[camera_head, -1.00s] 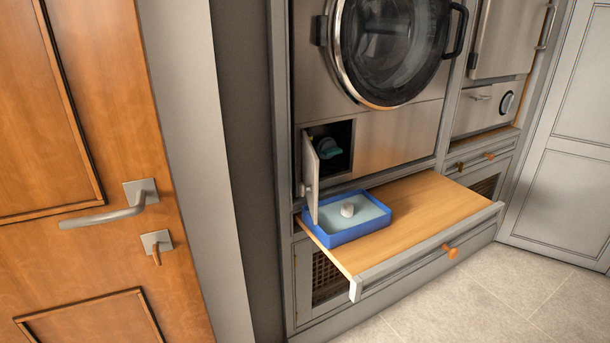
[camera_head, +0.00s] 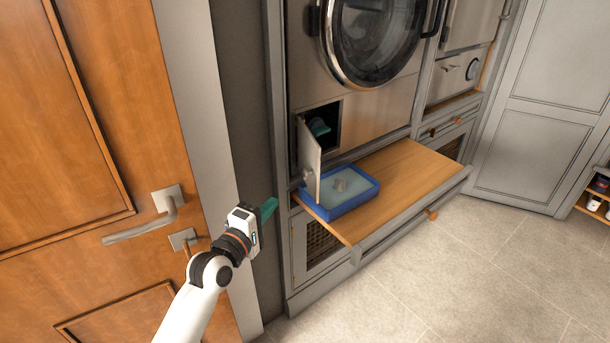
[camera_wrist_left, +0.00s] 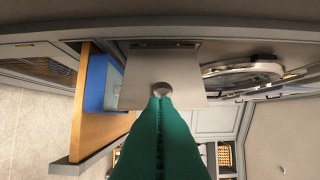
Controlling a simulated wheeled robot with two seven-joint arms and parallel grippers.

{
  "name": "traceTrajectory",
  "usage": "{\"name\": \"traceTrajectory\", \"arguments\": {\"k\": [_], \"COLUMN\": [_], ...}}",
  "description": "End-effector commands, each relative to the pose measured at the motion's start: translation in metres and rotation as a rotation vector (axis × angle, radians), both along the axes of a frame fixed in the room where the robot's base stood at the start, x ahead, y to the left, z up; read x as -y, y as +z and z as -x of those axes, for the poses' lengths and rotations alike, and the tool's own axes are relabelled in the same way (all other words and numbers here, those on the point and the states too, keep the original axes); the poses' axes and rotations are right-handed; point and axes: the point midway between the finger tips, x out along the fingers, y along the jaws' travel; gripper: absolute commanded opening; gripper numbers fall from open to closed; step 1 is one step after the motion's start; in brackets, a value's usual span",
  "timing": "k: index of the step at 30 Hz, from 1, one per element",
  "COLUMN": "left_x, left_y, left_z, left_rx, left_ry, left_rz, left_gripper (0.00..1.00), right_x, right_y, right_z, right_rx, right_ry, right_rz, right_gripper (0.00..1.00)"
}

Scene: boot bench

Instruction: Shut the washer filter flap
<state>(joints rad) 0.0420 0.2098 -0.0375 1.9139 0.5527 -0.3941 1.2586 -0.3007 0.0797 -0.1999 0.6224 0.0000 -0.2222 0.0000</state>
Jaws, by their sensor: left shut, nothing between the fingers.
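The washer filter flap (camera_head: 309,158) stands open in the head view, hinged at the left of its dark recess (camera_head: 325,125), with a teal filter knob (camera_head: 318,127) inside. In the left wrist view the flap (camera_wrist_left: 140,68) is a grey plate with a round knob (camera_wrist_left: 162,89). My left gripper (camera_head: 270,205) has green fingers, is shut and empty, and is left of and in front of the flap in the head view. In the left wrist view its fingertips (camera_wrist_left: 161,100) line up with the knob; I cannot tell whether they touch. My right gripper is not in view.
A blue tray (camera_head: 347,208) with a small pale object in it sits on the pulled-out wooden shelf (camera_head: 408,170), just below the flap. The wooden door's handle (camera_head: 150,220) is near my left arm. The floor at the right is clear.

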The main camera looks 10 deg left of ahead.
Motion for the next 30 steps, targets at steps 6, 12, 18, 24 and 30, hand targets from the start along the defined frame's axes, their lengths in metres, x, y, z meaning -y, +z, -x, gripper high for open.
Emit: {"name": "traceTrajectory", "arguments": {"k": [6, 12, 18, 24, 30], "left_x": [0.005, 0.014, 0.021, 0.024, 0.023], "left_y": [0.005, 0.005, 0.004, 0.003, 0.003], "left_z": [-0.022, -0.058, -0.086, -0.096, -0.097], "left_rx": [0.007, 0.006, 0.005, 0.004, 0.004], "left_ry": [-0.001, -0.001, -0.001, -0.001, -0.001], "left_rz": [0.014, 0.012, 0.012, 0.010, 0.010], "left_gripper": [0.00, 0.00, 0.00, 0.00, 0.00], "right_x": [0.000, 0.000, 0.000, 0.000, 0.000], "right_y": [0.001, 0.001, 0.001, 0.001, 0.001], "right_z": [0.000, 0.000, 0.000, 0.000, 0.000], "right_rx": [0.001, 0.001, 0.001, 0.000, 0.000], "right_ry": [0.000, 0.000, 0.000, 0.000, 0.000], "right_rz": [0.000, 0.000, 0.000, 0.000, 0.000], "right_gripper": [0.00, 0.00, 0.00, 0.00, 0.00]}}
